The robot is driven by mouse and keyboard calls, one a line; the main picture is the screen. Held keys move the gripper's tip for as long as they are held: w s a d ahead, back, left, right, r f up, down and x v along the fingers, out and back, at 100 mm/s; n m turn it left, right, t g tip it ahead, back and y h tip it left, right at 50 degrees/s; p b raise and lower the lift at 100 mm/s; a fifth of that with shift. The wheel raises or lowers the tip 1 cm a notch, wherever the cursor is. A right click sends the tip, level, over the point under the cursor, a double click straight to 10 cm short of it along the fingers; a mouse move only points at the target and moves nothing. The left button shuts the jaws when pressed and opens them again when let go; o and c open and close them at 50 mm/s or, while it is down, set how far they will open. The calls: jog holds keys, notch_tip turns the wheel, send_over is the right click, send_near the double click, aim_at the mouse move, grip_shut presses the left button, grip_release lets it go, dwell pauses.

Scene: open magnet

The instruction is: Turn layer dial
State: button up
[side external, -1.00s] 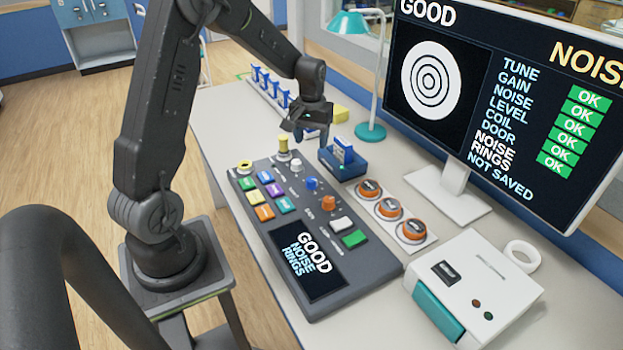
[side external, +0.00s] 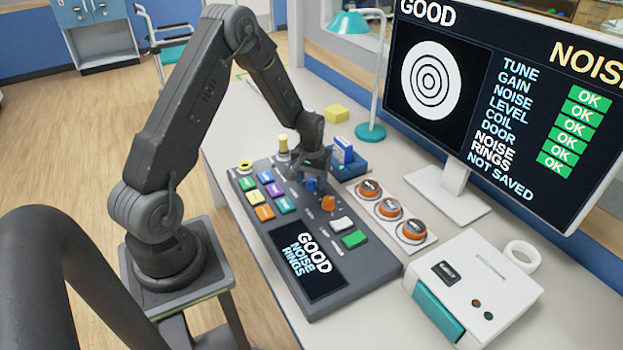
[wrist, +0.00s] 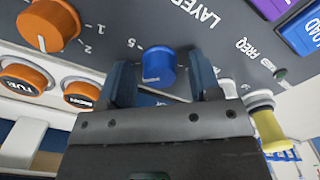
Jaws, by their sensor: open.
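The blue dial (side external: 310,184) is on the dark console, and the printed word LAYER lies near it in the wrist view. There the blue dial (wrist: 157,66) has a 5 beside it. My gripper (side external: 311,174) is over this dial, pointing down. In the wrist view my gripper (wrist: 162,62) is open, one finger on each side of the dial with a visible gap to each. I cannot tell how deep the fingertips reach. In the side view the gripper hides most of the dial.
An orange dial (side external: 328,202) stands close by. A yellow-topped knob (side external: 283,144) rises behind the gripper. A blue holder (side external: 375,165) and three orange round buttons (side external: 388,208) are to the right. The monitor (side external: 570,110) reads GOOD, NOISE RINGS and NOT SAVED.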

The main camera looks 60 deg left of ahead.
jog(key=c, duration=0.9)
jog(key=shift+c, duration=0.2)
jog(key=shift+m, duration=0.4)
jog(key=m, duration=0.4)
jog(key=shift+m, duration=2.6)
jog(key=o, duration=0.9)
jog(key=shift+o, duration=0.2)
